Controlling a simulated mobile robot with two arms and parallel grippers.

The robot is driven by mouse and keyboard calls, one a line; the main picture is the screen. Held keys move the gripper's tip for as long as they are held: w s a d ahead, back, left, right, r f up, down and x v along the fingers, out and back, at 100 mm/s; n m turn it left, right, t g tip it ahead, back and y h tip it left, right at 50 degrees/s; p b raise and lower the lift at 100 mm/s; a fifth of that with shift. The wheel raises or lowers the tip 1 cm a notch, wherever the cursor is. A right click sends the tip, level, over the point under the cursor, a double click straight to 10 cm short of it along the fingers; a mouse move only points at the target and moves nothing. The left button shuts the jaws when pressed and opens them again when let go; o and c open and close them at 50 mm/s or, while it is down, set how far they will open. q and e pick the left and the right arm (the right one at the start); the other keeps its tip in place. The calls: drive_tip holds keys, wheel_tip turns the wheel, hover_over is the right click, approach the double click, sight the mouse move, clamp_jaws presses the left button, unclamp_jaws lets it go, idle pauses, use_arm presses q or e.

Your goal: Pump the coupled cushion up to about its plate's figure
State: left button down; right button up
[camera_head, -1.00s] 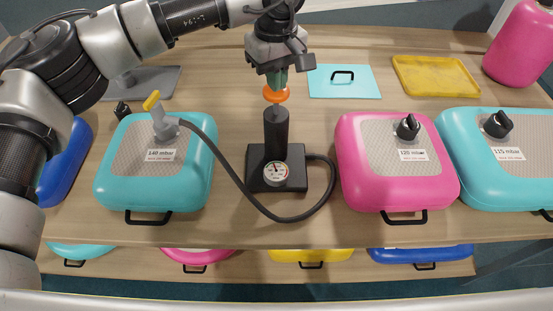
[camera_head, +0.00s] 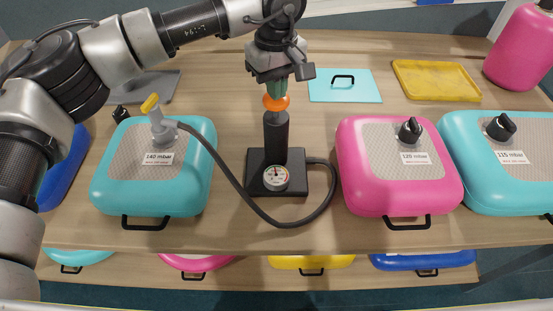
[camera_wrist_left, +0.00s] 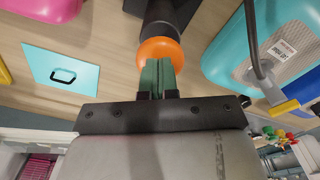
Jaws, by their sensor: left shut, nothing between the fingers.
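The coupled cushion (camera_head: 140,187) is turquoise, at the left of the table, with a plate (camera_head: 163,158) reading 140 mbar. A grey coupling with a yellow lever (camera_head: 151,103) sits on its valve, and a black hose (camera_head: 222,168) runs from it to the pump. The pump (camera_head: 276,145) is a black cylinder on a square base with a round gauge (camera_head: 275,177); the needle is too small to read. Its orange knob (camera_head: 276,103) is at the top. My left gripper (camera_head: 277,90) is shut and empty, its fingertips at the knob, also in the wrist view (camera_wrist_left: 158,75). My right gripper is not in view.
A pink cushion (camera_head: 385,185) marked 120 mbar and another turquoise cushion (camera_head: 510,184) marked 115 mbar are on the right. A turquoise panel (camera_head: 325,90) and a yellow tray (camera_head: 440,68) lie behind. More cushions lie on a lower shelf.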

use_arm(q)
drive_tip(key=shift+r+p, duration=1.85)
drive_tip(key=shift+r, duration=1.75)
drive_tip(key=shift+f, duration=0.1)
drive_tip(key=shift+f+b, duration=3.2)
drive_tip(key=shift+f, duration=1.2)
drive_tip(key=shift+r+p, duration=2.75)
drive_tip(key=shift+r, duration=1.8)
drive_tip(key=shift+f, duration=0.15)
drive_tip(key=shift+f+b, duration=2.65)
drive_tip(key=shift+f, duration=1.1)
drive_tip(key=shift+r+p, duration=2.35)
drive_tip(key=shift+r, duration=1.5)
